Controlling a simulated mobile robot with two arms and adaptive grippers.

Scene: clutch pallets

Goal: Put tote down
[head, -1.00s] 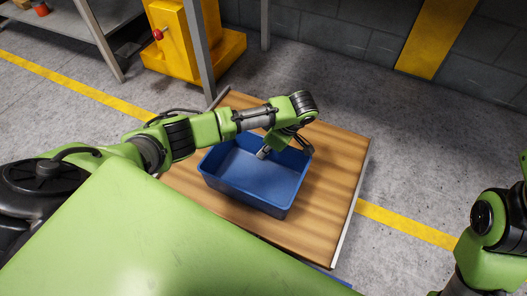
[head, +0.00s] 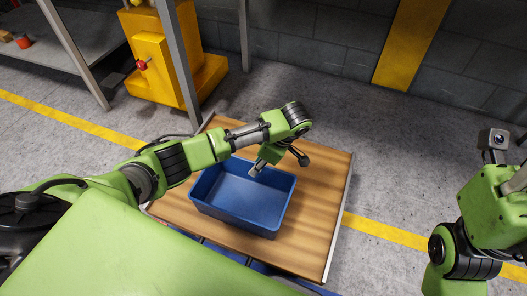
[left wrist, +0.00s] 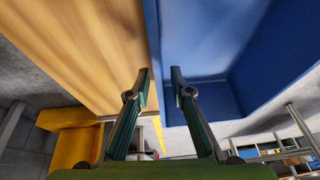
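The blue tote (head: 235,219) stands upright and empty on a wooden tabletop (head: 318,207). My left gripper (head: 279,165) is at the tote's far rim in the head view. Its fingers are spread, one on the inner side of the rim and one on the outer side. In the left wrist view, my left gripper (left wrist: 160,85) shows a clear gap between its fingertips, with the edge of the blue tote (left wrist: 205,50) running between them. I cannot tell whether a finger touches the wall. My right arm is at the right edge of the head view, and its fingers do not show.
The wooden top has bare room to the right of the tote. A yellow machine (head: 165,65) with a red knob stands behind a grey post (head: 178,60). A grey shelf (head: 50,50) is at the upper left. A yellow floor line (head: 390,232) runs past the table.

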